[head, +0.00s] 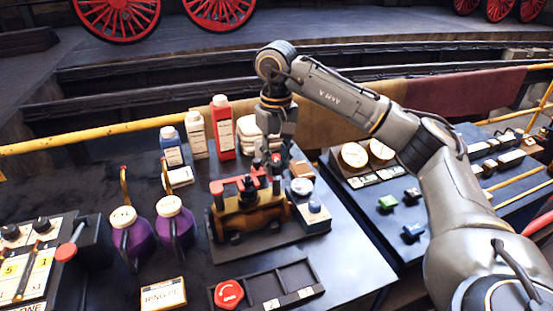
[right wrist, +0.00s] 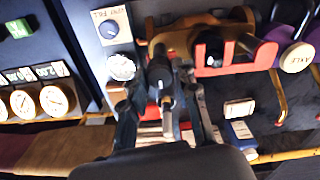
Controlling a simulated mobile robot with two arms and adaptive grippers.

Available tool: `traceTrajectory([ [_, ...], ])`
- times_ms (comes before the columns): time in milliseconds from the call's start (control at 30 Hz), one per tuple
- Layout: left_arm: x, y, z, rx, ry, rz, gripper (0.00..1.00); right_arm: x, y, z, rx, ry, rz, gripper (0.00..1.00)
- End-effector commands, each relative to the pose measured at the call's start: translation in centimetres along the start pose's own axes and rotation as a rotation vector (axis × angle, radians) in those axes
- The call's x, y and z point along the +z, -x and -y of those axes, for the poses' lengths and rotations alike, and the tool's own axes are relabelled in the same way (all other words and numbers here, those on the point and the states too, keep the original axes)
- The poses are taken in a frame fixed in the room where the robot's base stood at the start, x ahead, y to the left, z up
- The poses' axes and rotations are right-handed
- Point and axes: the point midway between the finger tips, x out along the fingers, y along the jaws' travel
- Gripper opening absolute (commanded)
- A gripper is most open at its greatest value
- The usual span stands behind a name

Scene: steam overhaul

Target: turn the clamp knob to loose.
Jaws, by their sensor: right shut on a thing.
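The brass fixture (head: 255,216) with a red clamp frame (head: 232,187) sits on a dark base plate in the middle of the bench. My right gripper (head: 273,163) comes down from above at the right end of the clamp and is shut on the clamp knob. In the right wrist view the dark clamp knob (right wrist: 160,74) shows between the fingers, beside the brass body (right wrist: 198,38) and the red frame (right wrist: 240,60). The fingers partly hide the knob, and its turned angle cannot be told. My left gripper is not in view.
Two purple oil cans (head: 175,226) stand left of the fixture. A red bottle (head: 222,128) and white bottles stand behind it. A dark tray (head: 285,303) with a red knob (head: 229,294) lies in front. A gauge panel (head: 352,178) is at the right.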

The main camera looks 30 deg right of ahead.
Motion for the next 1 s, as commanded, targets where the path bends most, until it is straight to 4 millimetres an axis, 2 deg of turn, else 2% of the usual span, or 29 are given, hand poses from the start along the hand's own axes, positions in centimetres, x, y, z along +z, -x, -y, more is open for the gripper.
traceTrajectory([
  [400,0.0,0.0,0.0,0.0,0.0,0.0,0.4,0.0,0.1,0.0,0.0,0.008,-0.002,0.0],
  [433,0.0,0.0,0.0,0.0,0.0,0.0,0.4,0.0,0.1,0.0,0.0,0.008,-0.002,0.36],
  [500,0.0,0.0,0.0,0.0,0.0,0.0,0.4,0.0,0.1,0.0,0.0,0.007,-0.002,0.5],
  [533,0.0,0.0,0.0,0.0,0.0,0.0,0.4,0.0,0.1,0.0,0.0,0.007,-0.001,0.52],
  [867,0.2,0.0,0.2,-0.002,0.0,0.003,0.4,0.0,0.2,0.0,0.0,0.006,-0.001,0.52],
  [1000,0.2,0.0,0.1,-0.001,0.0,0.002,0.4,-0.1,1.8,0.0,-0.001,0.005,-0.004,0.52],
])
